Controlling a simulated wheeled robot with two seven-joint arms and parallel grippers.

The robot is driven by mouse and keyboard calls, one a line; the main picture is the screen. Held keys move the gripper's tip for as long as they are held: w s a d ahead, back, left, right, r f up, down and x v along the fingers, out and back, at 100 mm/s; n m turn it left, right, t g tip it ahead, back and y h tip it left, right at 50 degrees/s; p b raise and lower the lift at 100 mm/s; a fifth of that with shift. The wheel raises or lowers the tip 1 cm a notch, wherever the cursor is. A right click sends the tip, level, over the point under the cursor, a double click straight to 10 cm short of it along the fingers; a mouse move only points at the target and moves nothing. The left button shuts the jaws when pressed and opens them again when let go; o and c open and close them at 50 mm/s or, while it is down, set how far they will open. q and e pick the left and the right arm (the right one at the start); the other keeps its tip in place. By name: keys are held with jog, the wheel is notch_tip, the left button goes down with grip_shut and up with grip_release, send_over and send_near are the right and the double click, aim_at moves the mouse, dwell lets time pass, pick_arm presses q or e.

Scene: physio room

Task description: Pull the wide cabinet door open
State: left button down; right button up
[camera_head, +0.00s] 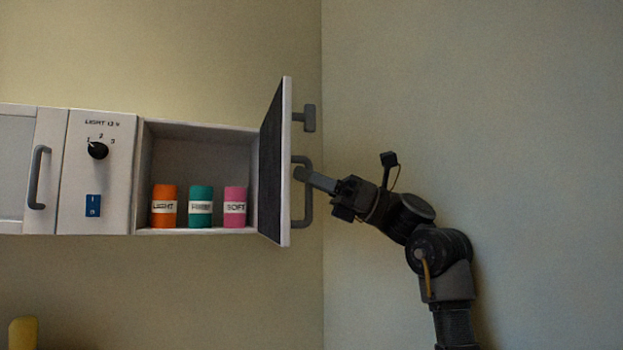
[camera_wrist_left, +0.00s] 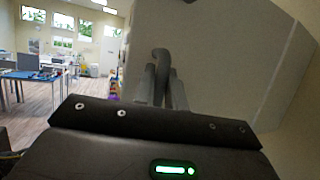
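The cabinet door (camera_head: 285,165) stands wide open, swung outward at the right side of the open compartment, its dark inner face toward the compartment. Its grey bar handle (camera_head: 307,212) is on the outer face. My left gripper (camera_head: 304,174) reaches the handle from the right, with its fingertips at the bar. In the left wrist view, the two fingers (camera_wrist_left: 162,88) stand close together with the curved handle (camera_wrist_left: 160,58) between them, and the pale door (camera_wrist_left: 215,60) fills the area behind. My right gripper is not in view.
The open compartment (camera_head: 200,150) holds an orange roll (camera_head: 164,208), a teal roll (camera_head: 200,210) and a pink roll (camera_head: 235,210). A panel with a black knob (camera_head: 98,150) and a blue switch (camera_head: 93,205) is left of it. A grey T-shaped piece (camera_head: 308,118) juts from the door.

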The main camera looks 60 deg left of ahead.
aim_at(308, 160)
pick_arm(q)
jog(key=c, duration=1.5)
grip_release()
jog(key=shift+a, duration=0.1)
jog(key=shift+o, duration=0.2)
jog(key=shift+r, duration=0.1)
jog(key=shift+r+b, duration=0.3)
jog(key=shift+b, duration=0.2)
notch_tip(308, 160, up, 2)
jog(key=shift+s+r+b, duration=0.1)
jog(key=shift+r+b, duration=0.05)
jog(key=shift+b, duration=0.65)
jog(key=d+r, duration=0.1)
jog(key=s+d+r+b, duration=0.1)
jog(key=r, duration=0.1)
jog(key=s+d+r, duration=0.1)
jog(key=d+r, duration=0.1)
jog(key=shift+s+r+b, duration=0.15)
jog(key=shift+s+b, duration=0.1)
jog(key=shift+b, duration=0.1)
jog(key=s+d+r+b, duration=0.2)
jog(key=s+d+r, duration=0.2)
jog(key=d, duration=0.3)
jog(key=shift+s+d+r+b, duration=0.35)
jog(key=shift+s+d+r, duration=0.05)
jog(key=shift+s, duration=0.2)
jog(key=shift+w+f, duration=0.1)
